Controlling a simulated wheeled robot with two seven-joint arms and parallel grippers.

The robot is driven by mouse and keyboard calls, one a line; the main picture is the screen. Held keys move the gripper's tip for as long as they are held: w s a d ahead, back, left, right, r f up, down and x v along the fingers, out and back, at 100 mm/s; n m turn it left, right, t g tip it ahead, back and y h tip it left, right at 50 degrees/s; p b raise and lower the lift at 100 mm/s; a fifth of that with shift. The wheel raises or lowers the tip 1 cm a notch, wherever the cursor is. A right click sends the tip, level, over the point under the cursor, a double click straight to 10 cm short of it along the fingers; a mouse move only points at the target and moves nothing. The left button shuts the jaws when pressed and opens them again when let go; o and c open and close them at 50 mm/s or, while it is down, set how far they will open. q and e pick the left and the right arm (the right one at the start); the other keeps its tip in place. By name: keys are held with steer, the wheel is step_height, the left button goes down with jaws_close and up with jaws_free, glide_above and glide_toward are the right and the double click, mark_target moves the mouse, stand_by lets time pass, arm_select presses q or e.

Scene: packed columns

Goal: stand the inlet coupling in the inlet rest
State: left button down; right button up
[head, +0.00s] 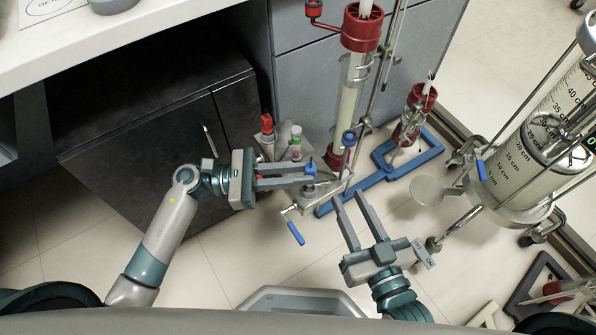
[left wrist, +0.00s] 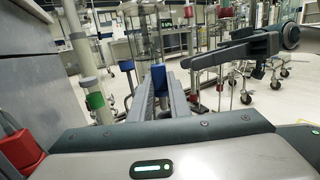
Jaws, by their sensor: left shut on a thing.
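My left gripper (head: 314,175) is shut on a small blue piece (head: 310,168), which I take to be the inlet coupling. In the left wrist view its blue end (left wrist: 158,77) stands up between the fingers (left wrist: 160,100); its lower part is hidden. The gripper holds it beside the foot of the red-ended glass column (head: 350,90). I cannot tell for sure which part is the inlet rest; a small grey stand (head: 285,152) with a red-topped and a green-banded piece is just behind the left gripper. My right gripper (head: 349,198) is open and empty, below and right of the left one.
A blue base frame (head: 375,180) lies on the floor behind the right gripper, with a shorter red-capped column (head: 413,112) on it. A blue-handled crank (head: 296,232) sticks out in front. A large graduated cylinder (head: 535,150) stands at right. A dark cabinet (head: 150,150) is at left.

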arm_select(q)
steer(key=shift+b, duration=0.5)
stand_by(1.1)
steer(key=shift+f+b, duration=1.7)
steer(key=shift+b, duration=0.1)
steer(key=c, duration=1.6)
jaws_free()
steer(key=shift+a, duration=0.1)
steer(key=a, duration=0.5)
steer(key=s+a+f, duration=0.1)
steer(key=a, duration=0.5)
steer(key=s+a, duration=0.1)
steer(key=a, duration=0.5)
steer(key=shift+f, duration=0.2)
